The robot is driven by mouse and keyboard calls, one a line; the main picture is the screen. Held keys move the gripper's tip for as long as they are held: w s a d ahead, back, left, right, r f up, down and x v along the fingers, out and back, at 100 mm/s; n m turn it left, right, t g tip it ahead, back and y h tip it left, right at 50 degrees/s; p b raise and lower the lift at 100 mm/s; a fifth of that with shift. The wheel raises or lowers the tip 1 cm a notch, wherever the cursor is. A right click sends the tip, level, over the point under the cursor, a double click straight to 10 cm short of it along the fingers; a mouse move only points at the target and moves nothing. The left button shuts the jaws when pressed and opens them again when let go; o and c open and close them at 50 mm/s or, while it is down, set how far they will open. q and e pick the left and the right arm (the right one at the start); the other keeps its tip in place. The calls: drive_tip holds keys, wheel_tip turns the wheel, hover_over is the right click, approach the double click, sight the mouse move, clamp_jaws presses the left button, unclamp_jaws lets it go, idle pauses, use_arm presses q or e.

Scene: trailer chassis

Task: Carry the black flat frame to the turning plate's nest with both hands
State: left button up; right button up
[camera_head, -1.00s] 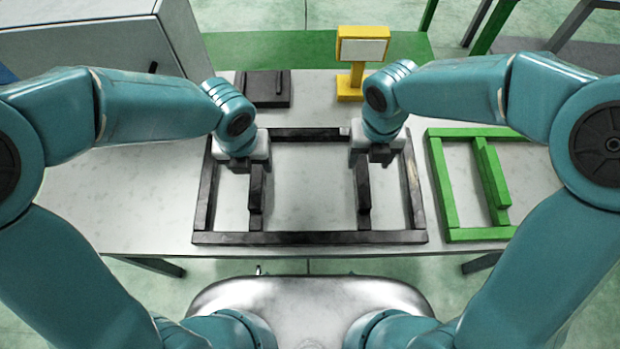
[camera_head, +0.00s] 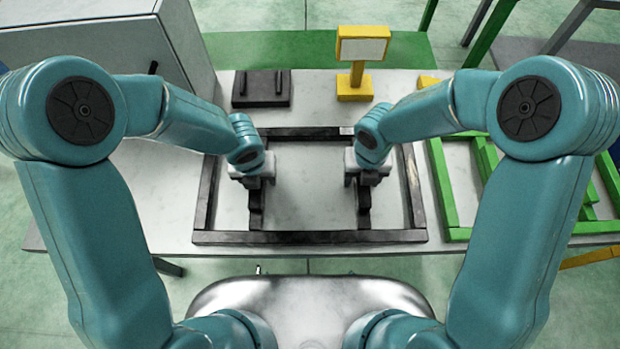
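The black flat frame (camera_head: 310,237) lies on the light grey table in front of me, with two short inner bars. My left gripper (camera_head: 254,190) points down at the left inner bar. My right gripper (camera_head: 364,188) points down at the right inner bar. Both grippers' dark fingers meet the dark bars, so I cannot tell whether they are closed on them. My arms hide parts of the frame's back corners. I cannot make out the turning plate or its nest.
A green frame (camera_head: 449,190) lies on the table at the right, partly behind my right arm. A black block (camera_head: 261,92) and a yellow stand with a white panel (camera_head: 355,75) are at the back. A grey cabinet (camera_head: 90,45) stands at the back left.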

use_arm(q)
clamp_jaws()
use_arm(e)
clamp_jaws()
use_arm(q)
drive_tip(key=shift+r, duration=0.1)
use_arm(e)
drive_tip(key=shift+r, duration=0.1)
idle(0.8)
